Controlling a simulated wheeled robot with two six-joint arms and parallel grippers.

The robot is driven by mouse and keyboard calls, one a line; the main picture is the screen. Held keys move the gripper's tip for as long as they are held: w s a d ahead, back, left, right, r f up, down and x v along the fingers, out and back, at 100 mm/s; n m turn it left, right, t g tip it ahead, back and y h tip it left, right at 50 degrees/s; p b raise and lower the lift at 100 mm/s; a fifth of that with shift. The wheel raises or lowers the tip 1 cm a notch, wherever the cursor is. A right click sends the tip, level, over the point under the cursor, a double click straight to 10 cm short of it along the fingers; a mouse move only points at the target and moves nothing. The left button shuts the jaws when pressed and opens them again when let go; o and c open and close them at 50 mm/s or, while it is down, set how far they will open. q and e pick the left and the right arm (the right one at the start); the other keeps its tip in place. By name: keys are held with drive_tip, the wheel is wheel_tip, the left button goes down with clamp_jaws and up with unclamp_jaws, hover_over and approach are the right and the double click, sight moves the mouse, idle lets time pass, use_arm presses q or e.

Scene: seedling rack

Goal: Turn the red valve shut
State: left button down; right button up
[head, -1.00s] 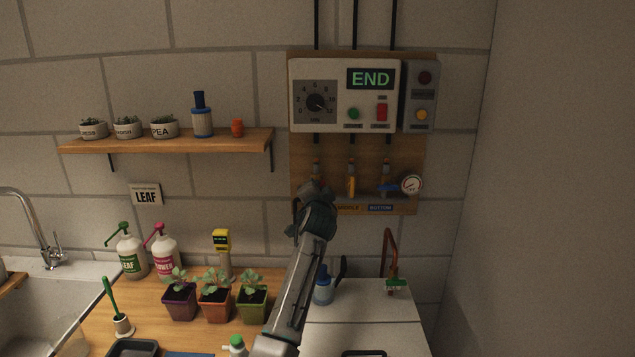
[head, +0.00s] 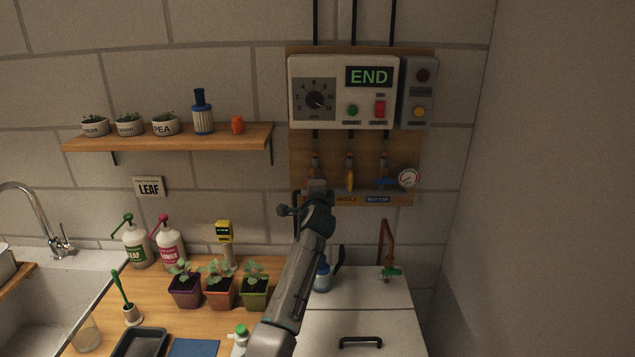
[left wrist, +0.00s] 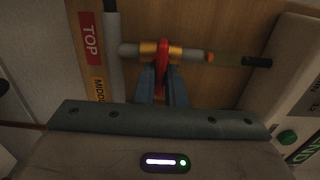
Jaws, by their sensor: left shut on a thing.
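The red valve handle (left wrist: 163,66) shows in the left wrist view, crossing the brass valve body (left wrist: 148,50) on a grey pipe. My left gripper (left wrist: 164,80) is shut on this handle, one finger on each side. In the head view my left gripper (head: 319,190) is at the lower left of the wooden valve panel (head: 405,150) and hides most of the red valve. The red "TOP" label (left wrist: 90,38) is beside the pipe in the left wrist view. My right gripper is not in view.
To the right are a yellow valve handle (head: 350,179) lying along its pipe, a blue handle (head: 384,182) lying across its pipe, and a gauge (head: 409,178). The control box (head: 345,92) above shows "END". Potted seedlings (head: 220,291) stand on the counter below.

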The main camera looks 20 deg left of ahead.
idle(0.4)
use_arm(q)
drive_tip(key=c, duration=1.5)
unclamp_jaws()
drive_tip(key=b+v, duration=0.3)
drive_tip(key=v, duration=0.7)
drive_tip(key=shift+s, duration=0.35)
